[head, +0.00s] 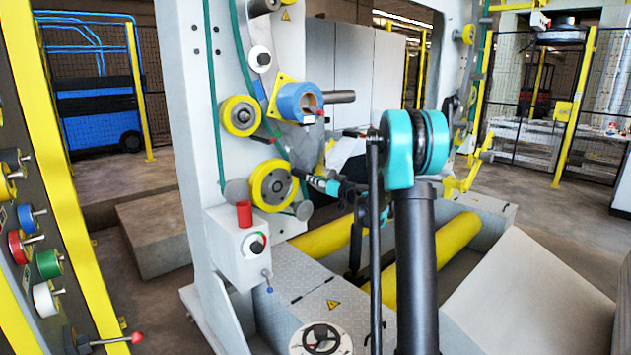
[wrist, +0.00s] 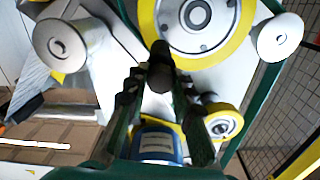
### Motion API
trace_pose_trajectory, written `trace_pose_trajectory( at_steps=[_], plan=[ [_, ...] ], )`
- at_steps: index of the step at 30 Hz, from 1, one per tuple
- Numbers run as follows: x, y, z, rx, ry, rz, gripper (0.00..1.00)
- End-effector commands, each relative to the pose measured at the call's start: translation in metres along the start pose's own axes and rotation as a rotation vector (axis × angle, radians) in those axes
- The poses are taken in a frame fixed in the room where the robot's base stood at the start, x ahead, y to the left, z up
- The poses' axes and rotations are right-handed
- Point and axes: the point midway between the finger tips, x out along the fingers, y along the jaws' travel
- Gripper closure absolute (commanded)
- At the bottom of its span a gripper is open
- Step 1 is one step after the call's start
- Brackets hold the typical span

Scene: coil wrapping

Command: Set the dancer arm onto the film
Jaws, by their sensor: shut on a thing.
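My gripper (head: 302,174) reaches left from my teal and black arm to the machine's pale upright, near a large yellow-rimmed wheel (head: 272,185). In the wrist view my gripper (wrist: 160,88) has its two dark fingers on either side of a dark round-ended bar (wrist: 160,62), which looks like the dancer arm's handle; the rest of the arm is hidden. A green band (head: 214,95), probably the film, runs down the upright, and green also shows in the wrist view (wrist: 250,90). Whether the dancer arm touches it I cannot tell.
Yellow rollers (head: 440,250) lie lower right.

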Motion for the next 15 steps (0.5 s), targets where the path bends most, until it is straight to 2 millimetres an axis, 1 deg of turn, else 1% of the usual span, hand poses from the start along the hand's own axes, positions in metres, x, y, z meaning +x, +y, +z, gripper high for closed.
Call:
trace_pose_trajectory(
  at_steps=[15],
  plan=[
    [-0.0002, 0.0022, -0.0004, -0.023, 0.000, 0.000, 1.00]
  ],
)
